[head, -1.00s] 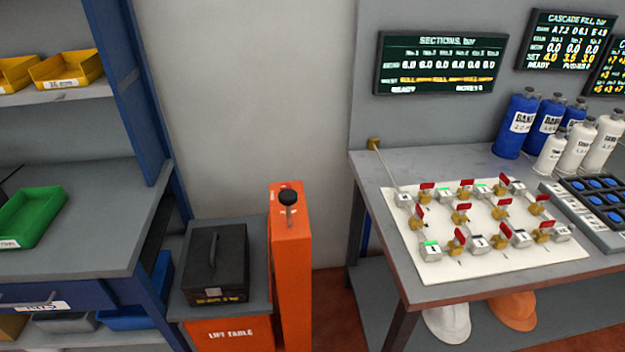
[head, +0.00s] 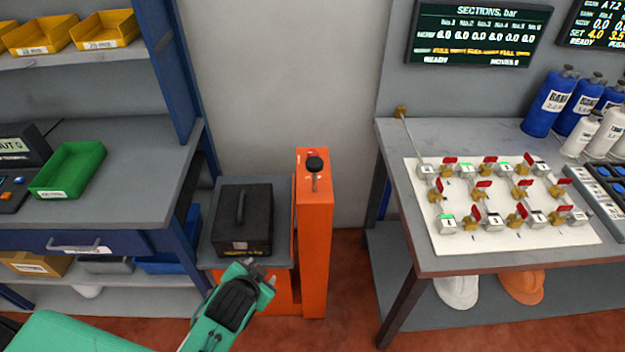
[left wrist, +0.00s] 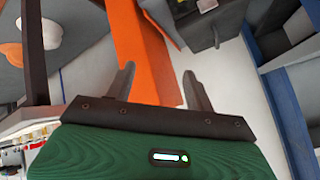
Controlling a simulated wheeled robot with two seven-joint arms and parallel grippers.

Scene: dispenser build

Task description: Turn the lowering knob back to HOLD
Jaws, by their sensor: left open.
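The lowering knob (head: 314,164) is a black round knob on top of the orange column (head: 313,230) of the lift table. Its marking is too small to read. My left gripper (head: 262,272) is in front of the lift table, lower than the knob and to its left, apart from it. In the left wrist view its two fingers (left wrist: 160,85) are spread with nothing between them. The orange column (left wrist: 145,50) shows beyond the fingers there; the knob is not visible in that view. My right gripper is not in view.
A black case (head: 243,218) with a handle sits on the lift table beside the column. A grey bench (head: 395,150) with a white valve board (head: 425,195) stands on the right. A blue shelf unit (head: 185,80) with yellow bins stands on the left. Floor is clear between column and bench.

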